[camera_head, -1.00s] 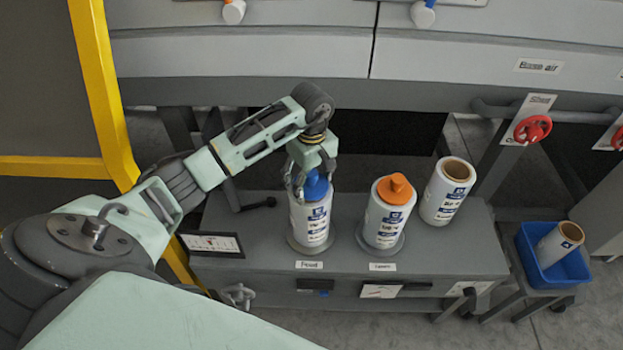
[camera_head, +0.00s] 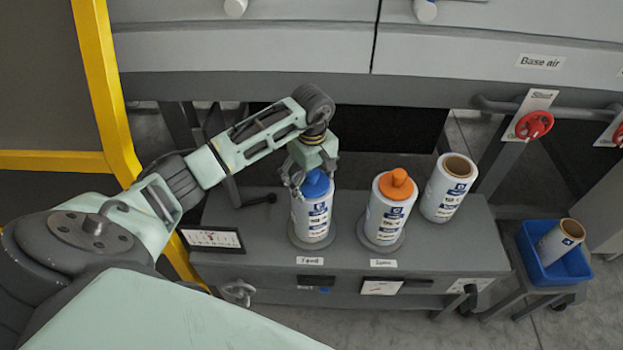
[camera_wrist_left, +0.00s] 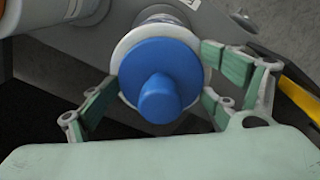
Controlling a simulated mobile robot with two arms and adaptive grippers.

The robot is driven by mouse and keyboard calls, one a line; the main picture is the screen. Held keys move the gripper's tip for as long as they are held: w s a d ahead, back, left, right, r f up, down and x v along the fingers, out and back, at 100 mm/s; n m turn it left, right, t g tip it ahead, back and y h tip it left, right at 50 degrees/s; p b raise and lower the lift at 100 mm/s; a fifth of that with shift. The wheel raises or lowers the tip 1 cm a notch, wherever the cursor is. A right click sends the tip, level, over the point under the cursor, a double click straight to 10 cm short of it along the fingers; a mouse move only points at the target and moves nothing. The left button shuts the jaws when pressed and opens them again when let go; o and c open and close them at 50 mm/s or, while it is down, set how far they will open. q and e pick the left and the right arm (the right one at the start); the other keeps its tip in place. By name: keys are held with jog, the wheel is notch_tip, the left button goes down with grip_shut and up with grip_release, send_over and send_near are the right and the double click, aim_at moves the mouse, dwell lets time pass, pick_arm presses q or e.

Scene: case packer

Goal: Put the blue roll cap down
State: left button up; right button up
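The blue roll cap (camera_head: 316,184) sits on top of the left white roll (camera_head: 312,215), which stands upright on a round base on the grey bench. In the left wrist view the blue cap (camera_wrist_left: 160,75) shows as a wide disc with a knob, with the white roll end behind it. My left gripper (camera_head: 308,178) is just above the cap. In the wrist view the fingers of my left gripper (camera_wrist_left: 160,85) are spread on both sides of the cap, with nothing gripped between them. My right gripper is not in view.
An orange-capped roll (camera_head: 388,212) stands right of the blue-capped one, and an uncapped roll (camera_head: 444,190) stands further right. A blue bin (camera_head: 560,275) holding another roll is at the right. A yellow post (camera_head: 105,90) rises at the left, and the machine front (camera_head: 240,90) is behind.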

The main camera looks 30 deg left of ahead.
pick_arm(q)
jog(key=shift+o, duration=1.1)
jog(key=shift+f, duration=0.65)
jog(key=shift+d+r, duration=0.1)
jog(key=shift+r, duration=0.1)
jog(key=shift+r, duration=0.1)
jog(key=shift+r+p, duration=0.25)
jog(key=shift+p, duration=0.05)
jog(key=shift+w+r+p, duration=0.15)
jog(key=shift+r+p, duration=0.3)
jog(key=shift+r, duration=0.3)
notch_tip(320, 180, up, 11)
jog(key=b, duration=0.3)
jog(key=shift+r, duration=0.2)
